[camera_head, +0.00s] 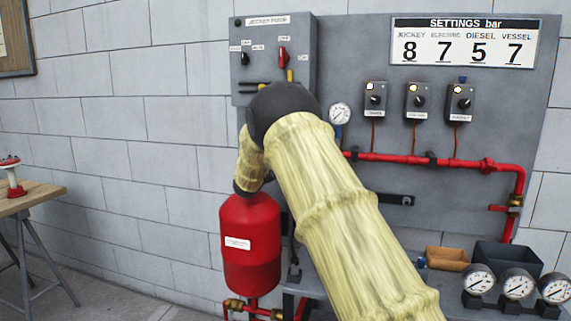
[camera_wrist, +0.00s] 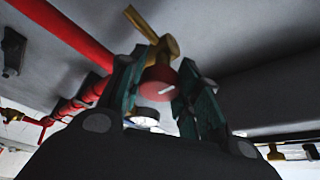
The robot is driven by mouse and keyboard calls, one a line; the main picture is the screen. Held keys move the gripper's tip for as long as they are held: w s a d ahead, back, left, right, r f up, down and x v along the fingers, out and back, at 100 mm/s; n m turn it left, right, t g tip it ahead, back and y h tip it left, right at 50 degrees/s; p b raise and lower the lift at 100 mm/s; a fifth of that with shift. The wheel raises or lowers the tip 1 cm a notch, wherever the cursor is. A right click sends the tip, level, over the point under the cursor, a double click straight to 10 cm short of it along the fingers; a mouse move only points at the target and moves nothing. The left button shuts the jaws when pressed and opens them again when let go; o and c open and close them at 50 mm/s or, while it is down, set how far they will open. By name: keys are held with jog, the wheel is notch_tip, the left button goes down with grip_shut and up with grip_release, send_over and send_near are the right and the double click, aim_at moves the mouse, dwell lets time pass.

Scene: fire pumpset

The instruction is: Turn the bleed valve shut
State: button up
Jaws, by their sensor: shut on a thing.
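In the wrist view, a round red knob (camera_wrist: 158,84) with a white line on its face sits on a brass fitting (camera_wrist: 166,48). I take this knob to be the bleed valve's handle. My gripper (camera_wrist: 159,82) has one dark green finger on each side of it and is shut on it. The fingers partly cover the knob's sides. In the head view my arm hides the gripper and the knob. The valve's flow state cannot be told.
A red pipe (camera_wrist: 68,32) runs beside the valve in the wrist view. In the head view, a red vessel (camera_head: 251,245) stands left of my arm. A grey panel (camera_head: 357,60) carries switch boxes and a gauge (camera_head: 340,113). Several loose gauges (camera_head: 517,285) stand at lower right.

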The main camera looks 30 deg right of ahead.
jog(key=m+g+b, duration=0.1)
jog(key=m, duration=0.1)
jog(key=m+g+y+b, duration=0.1)
jog(key=m, duration=0.2)
jog(key=shift+d+f+b, duration=0.1)
jog(key=shift+d+b, duration=0.05)
jog(key=shift+b, duration=0.25)
jog(key=m+y+b, duration=0.1)
jog(key=m, duration=0.1)
jog(key=m+y+b, duration=0.1)
jog(key=m+b, duration=0.1)
jog(key=m, duration=0.1)
jog(key=shift+s+g, duration=0.1)
jog(key=shift+g, duration=0.2)
jog(key=m+y+b, duration=0.2)
jog(key=m+b, duration=0.2)
jog(key=shift+m+t+y+b, duration=0.7)
jog(key=shift+m+b, duration=0.4)
jog(key=shift+m, duration=0.2)
jog(key=o, duration=1.1)
jog(key=shift+d, duration=0.15)
jog(key=shift+c, duration=0.2)
jog(key=shift+a+r, duration=0.25)
jog(key=v, duration=1.2)
jog(key=shift+d, duration=0.1)
